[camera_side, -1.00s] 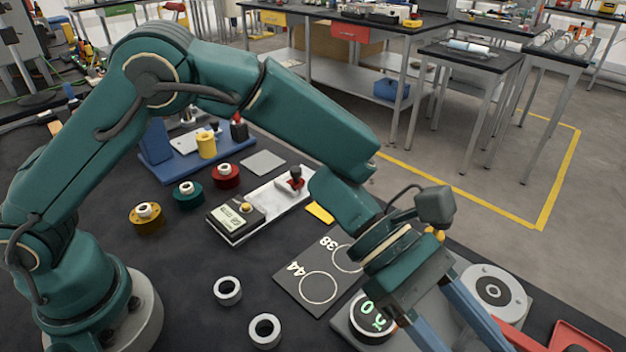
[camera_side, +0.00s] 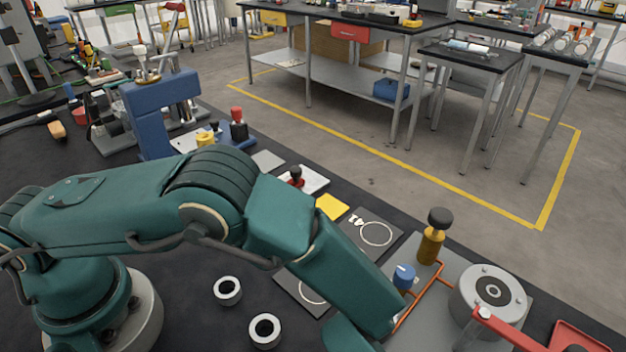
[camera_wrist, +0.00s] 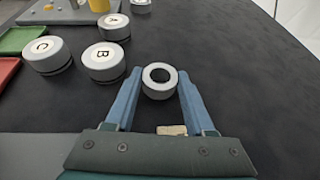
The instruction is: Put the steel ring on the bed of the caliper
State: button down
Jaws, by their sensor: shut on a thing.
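In the wrist view my gripper (camera_wrist: 159,80) has its two blue fingers on either side of a pale steel ring (camera_wrist: 158,93), shut on it near the fingertips. The ring's dark hole faces the camera. In the side view my gripper and the held ring are out of sight, past the bottom of the picture or behind my arm. The caliper (camera_side: 318,180) shows only at its far end, a pale strip with a red and black knob; my arm hides its display and the rest. Two other pale rings (camera_side: 228,291) (camera_side: 264,331) lie on the dark table.
A blue press (camera_side: 160,105) stands behind my arm. A yellow pad (camera_side: 331,207) and dark plates with circles (camera_side: 377,233) lie right of the caliper. An orange-piped rig (camera_side: 430,250) stands at right. The wrist view shows lettered pucks (camera_wrist: 103,63) at left and clear dark table at right.

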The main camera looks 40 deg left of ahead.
jog(key=shift+f, duration=0.35)
jog(key=shift+c, duration=1.3)
grip_release()
